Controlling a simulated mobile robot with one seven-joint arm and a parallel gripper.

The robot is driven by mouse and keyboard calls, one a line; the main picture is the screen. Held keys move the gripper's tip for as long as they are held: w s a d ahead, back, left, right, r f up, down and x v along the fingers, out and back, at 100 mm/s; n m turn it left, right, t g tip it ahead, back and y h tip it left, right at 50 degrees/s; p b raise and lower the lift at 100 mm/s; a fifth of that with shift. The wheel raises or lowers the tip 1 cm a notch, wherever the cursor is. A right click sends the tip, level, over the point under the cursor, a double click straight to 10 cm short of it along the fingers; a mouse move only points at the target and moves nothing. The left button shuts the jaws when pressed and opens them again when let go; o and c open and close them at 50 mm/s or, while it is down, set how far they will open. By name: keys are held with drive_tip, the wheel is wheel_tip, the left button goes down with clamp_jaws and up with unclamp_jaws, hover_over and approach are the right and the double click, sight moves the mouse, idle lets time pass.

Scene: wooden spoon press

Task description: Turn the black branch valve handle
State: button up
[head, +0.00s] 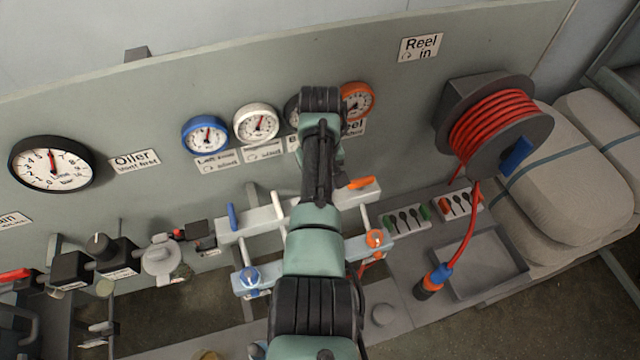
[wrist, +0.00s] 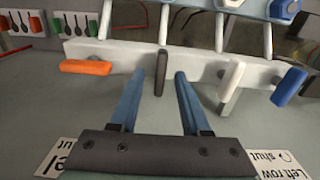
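The black branch valve handle (wrist: 160,72) shows in the wrist view on the pale manifold bar (wrist: 200,64), pointing toward my gripper. My gripper (wrist: 159,78) has its two blue fingers apart, with the tips on either side of the handle. A gap shows on both sides; how far the handle reaches in depth between the fingers is hard to tell. In the head view my arm hides the black handle and the gripper's fingers; the manifold bar (head: 258,219) shows on both sides of the arm.
In the wrist view, an orange handle (wrist: 86,67) is left of the fingers; a white handle (wrist: 231,80) and blue handle (wrist: 288,86) are right. Gauges line the panel above. A red hose reel (head: 495,125) and grey tray (head: 485,268) are at right in the head view.

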wheel_tip(320, 180, up, 13)
idle(0.7)
drive_tip(key=shift+f, duration=0.1)
idle(0.4)
